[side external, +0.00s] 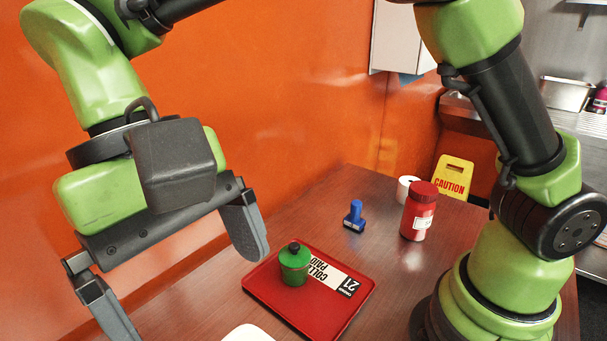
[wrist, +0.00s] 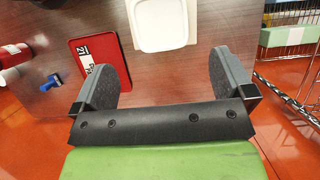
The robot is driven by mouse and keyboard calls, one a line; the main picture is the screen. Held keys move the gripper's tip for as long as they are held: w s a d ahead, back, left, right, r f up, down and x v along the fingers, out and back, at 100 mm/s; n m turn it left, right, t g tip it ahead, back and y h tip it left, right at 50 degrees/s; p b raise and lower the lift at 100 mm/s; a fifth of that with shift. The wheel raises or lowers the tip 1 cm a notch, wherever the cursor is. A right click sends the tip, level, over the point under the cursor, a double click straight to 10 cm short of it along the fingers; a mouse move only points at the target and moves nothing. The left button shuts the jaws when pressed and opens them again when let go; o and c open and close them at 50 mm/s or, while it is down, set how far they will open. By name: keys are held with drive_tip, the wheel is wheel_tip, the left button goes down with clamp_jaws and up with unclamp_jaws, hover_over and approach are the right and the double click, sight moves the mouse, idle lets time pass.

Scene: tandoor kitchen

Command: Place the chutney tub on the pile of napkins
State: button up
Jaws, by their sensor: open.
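A green tub with a dark knob on top, which looks like the chutney tub (side external: 294,266), stands upright on a red tray (side external: 325,322) in the side view. I cannot make out the tub in the wrist view, where my left finger covers part of the tray (wrist: 84,46). A white, rounded square thing (wrist: 160,42) lies on the table in the wrist view; I cannot tell if it is the pile of napkins. Only its edge shows at the bottom of the side view (side external: 248,334). My gripper (side external: 190,292) is open and empty above the table, left of the tub.
A printed card (side external: 336,277) lies on the tray. A blue stamp-like object (side external: 354,217), a red jar (side external: 419,212) and a white roll (side external: 404,188) stand behind the tray. A yellow caution sign (side external: 453,176) is further back. An orange wall (side external: 240,110) runs along the left.

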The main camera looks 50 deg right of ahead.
drive_tip(key=d+r+m+t+y, duration=0.25)
drive_tip(key=d+r+t, duration=0.35)
drive_tip(key=d, duration=0.8)
drive_tip(key=s+d+m+t, duration=0.1)
drive_tip(key=s+d+t, duration=0.5)
drive_tip(key=d, duration=0.2)
drive_tip(key=shift+d+r, duration=0.15)
